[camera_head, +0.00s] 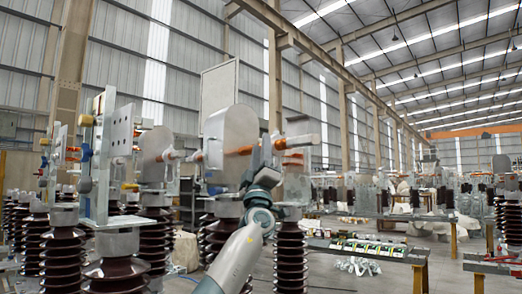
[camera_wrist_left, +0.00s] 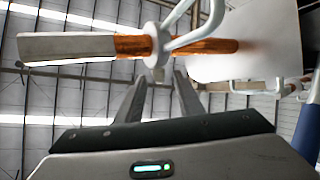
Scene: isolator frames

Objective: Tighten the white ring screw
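The white ring screw (camera_wrist_left: 158,45) sits around a copper rod (camera_wrist_left: 205,46) in the left wrist view, with a bent white handle at its upper right. The rod ends in a grey block on the left and meets a pale plate on the right. My left gripper (camera_wrist_left: 160,82) is open, its two fingers apart and pointing up at the ring. My right gripper is not in view.
More insulators and a tall metal frame (camera_head: 103,160) crowd the left.

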